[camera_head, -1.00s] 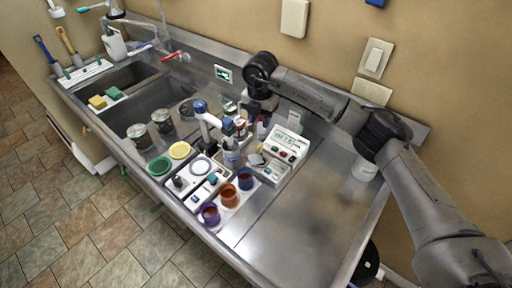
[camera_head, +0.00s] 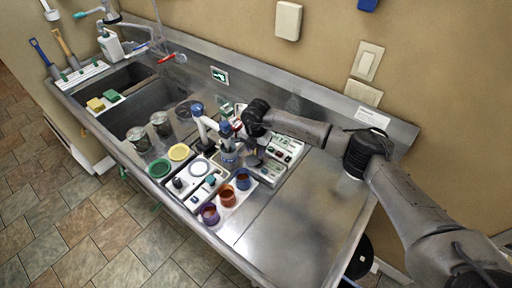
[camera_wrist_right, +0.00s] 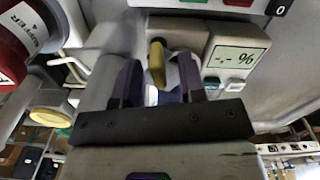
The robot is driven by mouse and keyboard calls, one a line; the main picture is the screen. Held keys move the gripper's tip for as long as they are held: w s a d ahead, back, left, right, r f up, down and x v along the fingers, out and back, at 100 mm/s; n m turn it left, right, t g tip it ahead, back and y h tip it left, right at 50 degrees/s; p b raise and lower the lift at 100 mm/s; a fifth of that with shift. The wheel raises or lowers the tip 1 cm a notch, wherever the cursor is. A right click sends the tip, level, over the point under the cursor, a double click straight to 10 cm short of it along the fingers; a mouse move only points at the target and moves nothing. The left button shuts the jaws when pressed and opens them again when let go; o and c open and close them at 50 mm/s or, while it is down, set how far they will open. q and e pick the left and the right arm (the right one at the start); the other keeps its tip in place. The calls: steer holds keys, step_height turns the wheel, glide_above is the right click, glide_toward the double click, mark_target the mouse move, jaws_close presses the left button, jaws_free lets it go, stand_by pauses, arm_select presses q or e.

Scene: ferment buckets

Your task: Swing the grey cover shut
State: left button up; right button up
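My right gripper (camera_head: 254,156) is low over the middle of the counter, beside the white meter (camera_head: 288,147). In the wrist view its two dark fingers (camera_wrist_right: 158,82) are apart, with a yellow tab (camera_wrist_right: 156,62) showing between and beyond them. The tab stands against a grey block (camera_wrist_right: 180,32) beside the display reading "-.- %" (camera_wrist_right: 237,57). This grey block may be the grey cover; I cannot tell for sure, or how far open it is. I cannot tell whether the fingers touch the tab. My left gripper is not in view.
Purple, orange and blue cups (camera_head: 227,195) stand in front. Two metal jars (camera_head: 139,138) are farther left. The counter's right side (camera_head: 305,215) is clear.

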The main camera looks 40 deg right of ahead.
steer(key=shift+f, duration=0.1)
steer(key=shift+c, duration=0.4)
jaws_close()
